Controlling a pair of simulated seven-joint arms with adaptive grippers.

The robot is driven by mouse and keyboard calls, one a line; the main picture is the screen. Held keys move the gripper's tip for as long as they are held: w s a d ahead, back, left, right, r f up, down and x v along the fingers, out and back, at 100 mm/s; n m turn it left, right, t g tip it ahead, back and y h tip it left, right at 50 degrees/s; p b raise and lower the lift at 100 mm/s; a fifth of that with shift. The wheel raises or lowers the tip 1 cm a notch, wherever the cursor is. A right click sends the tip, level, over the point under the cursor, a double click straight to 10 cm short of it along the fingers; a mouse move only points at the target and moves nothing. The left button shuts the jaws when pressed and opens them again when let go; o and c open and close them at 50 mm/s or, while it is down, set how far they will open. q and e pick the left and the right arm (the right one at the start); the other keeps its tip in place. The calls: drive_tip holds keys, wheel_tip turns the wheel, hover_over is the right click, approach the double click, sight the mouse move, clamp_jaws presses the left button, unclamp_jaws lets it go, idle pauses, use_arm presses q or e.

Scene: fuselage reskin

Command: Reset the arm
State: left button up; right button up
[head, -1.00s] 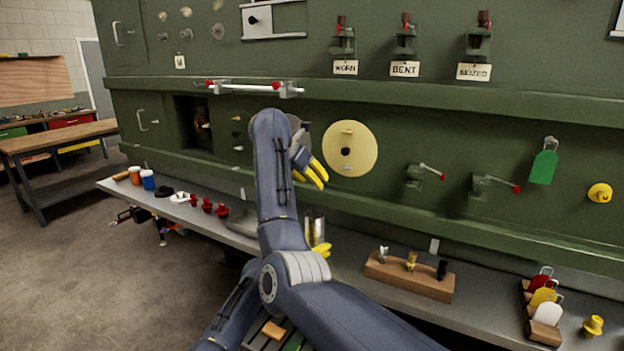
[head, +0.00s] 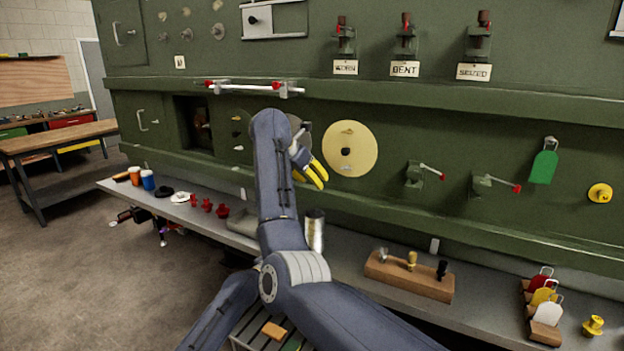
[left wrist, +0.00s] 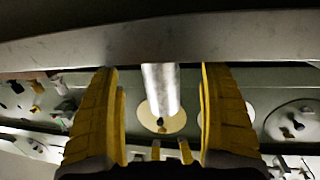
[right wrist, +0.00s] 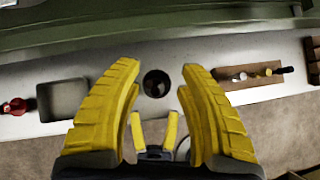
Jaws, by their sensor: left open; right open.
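My right arm reaches up across the middle of the head view, its gripper (head: 312,175) with yellow fingers in front of the green panel. In the right wrist view the right gripper (right wrist: 157,80) is open and empty, pointing down over the counter. My left gripper (left wrist: 160,80) is open in the left wrist view, and I cannot see its fingers in the head view. A metal cylinder (head: 314,230) stands upright on the counter. It shows between the left fingers' outlines (left wrist: 160,90), apart from both, and as a dark round opening beyond the right fingertips (right wrist: 157,84).
The green panel (head: 270,190) carries a cream disc (head: 350,149), levers and clamps. A wooden block with plugs (head: 408,275) and tagged holders (head: 543,308) stand on the counter (head: 350,262). A grey tray (right wrist: 62,98) lies left of the cylinder.

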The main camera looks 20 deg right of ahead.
use_arm(q)
drive_tip(key=shift+v, duration=2.6)
